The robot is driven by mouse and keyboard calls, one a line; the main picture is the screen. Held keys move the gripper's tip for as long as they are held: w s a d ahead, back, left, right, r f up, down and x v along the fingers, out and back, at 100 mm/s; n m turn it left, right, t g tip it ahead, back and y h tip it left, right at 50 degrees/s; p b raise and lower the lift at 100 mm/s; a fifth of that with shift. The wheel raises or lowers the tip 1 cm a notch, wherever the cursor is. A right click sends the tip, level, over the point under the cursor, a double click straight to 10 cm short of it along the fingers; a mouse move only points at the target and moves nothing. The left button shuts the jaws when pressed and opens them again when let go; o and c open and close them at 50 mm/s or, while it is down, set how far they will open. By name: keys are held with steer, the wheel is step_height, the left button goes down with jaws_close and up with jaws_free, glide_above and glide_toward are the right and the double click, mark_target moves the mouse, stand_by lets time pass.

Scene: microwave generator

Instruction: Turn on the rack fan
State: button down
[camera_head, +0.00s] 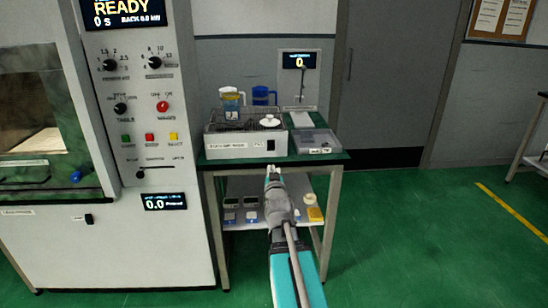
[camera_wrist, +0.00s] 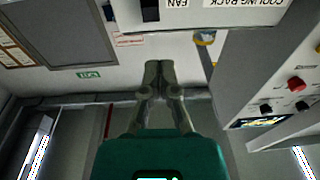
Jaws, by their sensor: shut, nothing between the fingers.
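The cooling rack (camera_head: 227,152) is a pale box with a wire basket on top, standing on the small green-topped table. Its black fan switch (camera_head: 271,145) is at the right of its front face, beside a small label. The wrist view is upside down and shows the switch (camera_wrist: 150,10) at the top edge, next to the FAN label (camera_wrist: 178,3). My gripper (camera_head: 272,170) is shut and empty, just in front of and below the switch in the head view. In the wrist view its closed fingertips (camera_wrist: 159,66) point toward the switch, with a visible gap. The switch's on or off position is unclear.
The microwave generator cabinet (camera_head: 150,220) with knobs and buttons stands close on the left. A grey tray (camera_head: 316,141), a white lid (camera_head: 269,121) and two jugs (camera_head: 231,101) are on or behind the rack table. The lower shelf holds small items. Open floor lies to the right.

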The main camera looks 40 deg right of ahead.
steer(key=shift+s+d+t+h+b, duration=0.4)
steer(key=shift+s+d, duration=0.15)
steer(key=shift+d, duration=0.25)
steer(key=shift+w+d+r, duration=0.1)
steer(key=shift+w, duration=0.05)
